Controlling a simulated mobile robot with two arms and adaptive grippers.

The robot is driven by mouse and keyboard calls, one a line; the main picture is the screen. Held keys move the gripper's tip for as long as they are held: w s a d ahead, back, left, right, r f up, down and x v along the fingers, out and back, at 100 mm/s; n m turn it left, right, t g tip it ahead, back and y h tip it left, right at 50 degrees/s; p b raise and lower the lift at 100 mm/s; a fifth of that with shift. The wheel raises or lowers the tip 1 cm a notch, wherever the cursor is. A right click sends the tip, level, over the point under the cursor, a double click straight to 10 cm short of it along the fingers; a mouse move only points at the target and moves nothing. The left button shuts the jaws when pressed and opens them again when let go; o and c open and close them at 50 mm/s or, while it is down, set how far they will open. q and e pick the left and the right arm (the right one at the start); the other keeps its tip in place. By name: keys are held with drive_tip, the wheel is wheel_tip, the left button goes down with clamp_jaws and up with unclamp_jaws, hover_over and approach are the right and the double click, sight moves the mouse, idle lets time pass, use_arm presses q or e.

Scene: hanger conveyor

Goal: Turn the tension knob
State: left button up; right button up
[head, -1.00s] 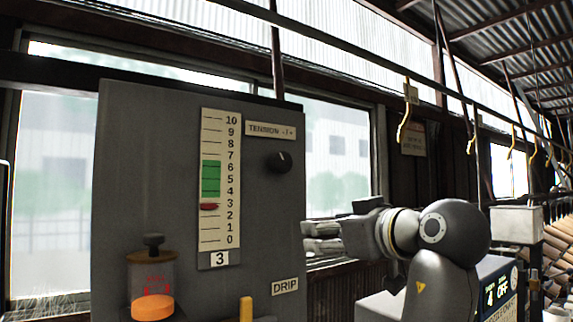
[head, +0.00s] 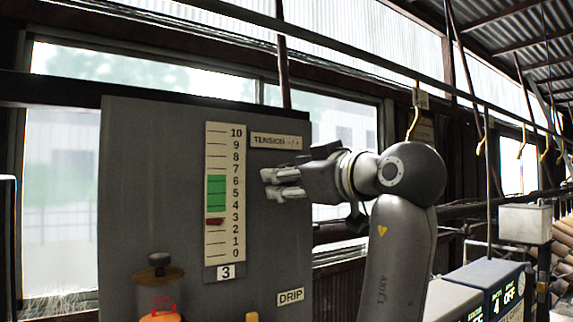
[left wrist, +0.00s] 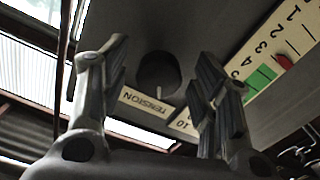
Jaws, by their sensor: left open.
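The tension knob (left wrist: 158,72) is round and black with a pale pointer line, on the grey panel (head: 150,190). It shows between my left gripper's (left wrist: 161,62) two spread fingers in the left wrist view, with a gap on both sides. In the head view my left gripper (head: 268,184) hides the knob, below the TENSION -/+ label (head: 276,142). The tension scale (head: 214,250) runs 0 to 10, with a green band (head: 216,193) from about 4 to 6. Its red marker (head: 215,221) sits near 3. The small plate below (head: 225,272) reads 3. My right gripper is not in view.
An oiler with an orange part (head: 160,315) and a DRIP label (head: 290,296) are low on the panel. A rail with yellow hooks (head: 413,124) runs overhead. A control box (head: 505,285) stands at lower right.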

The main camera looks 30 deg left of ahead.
use_arm(q)
drive_tip(key=shift+x, duration=0.75)
drive_tip(key=shift+c, duration=0.4)
drive_tip(key=c, duration=1)
drive_tip(key=shift+o, duration=0.2)
drive_tip(key=shift+m, duration=0.3)
drive_tip(key=m+b, duration=0.1)
drive_tip(key=m, duration=0.2)
drive_tip(key=shift+s+r+m+b, duration=0.1)
drive_tip(key=shift+m+b, duration=0.65)
drive_tip(key=shift+m, duration=1.75)
